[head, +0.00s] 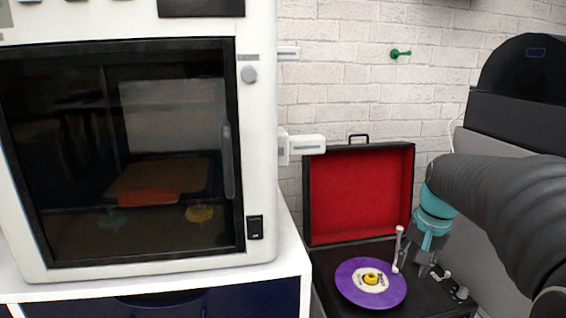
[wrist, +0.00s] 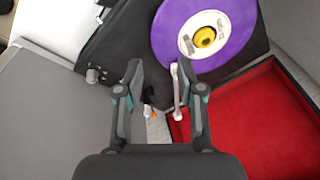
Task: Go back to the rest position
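My gripper (head: 424,258) is above the right side of an open record player (head: 330,292), close to its white tonearm (head: 399,245). In the wrist view my gripper (wrist: 158,75) has its two fingers spread apart. The tonearm (wrist: 176,88) shows between the fingers, nearer the right one; I cannot tell whether they touch. A purple record (head: 350,287) with a yellow centre lies on the player, and it also shows in the wrist view (wrist: 236,50). The player's red-lined lid (head: 360,195) stands open behind.
A white 3D printer (head: 262,130) with a dark glass door (head: 60,150) stands on a white-topped cabinet (head: 290,265) at left. A grey and black unit (head: 500,115) stands at right. A green hook (head: 400,53) is on the brick wall. Knobs (head: 461,293) sit at the player's right.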

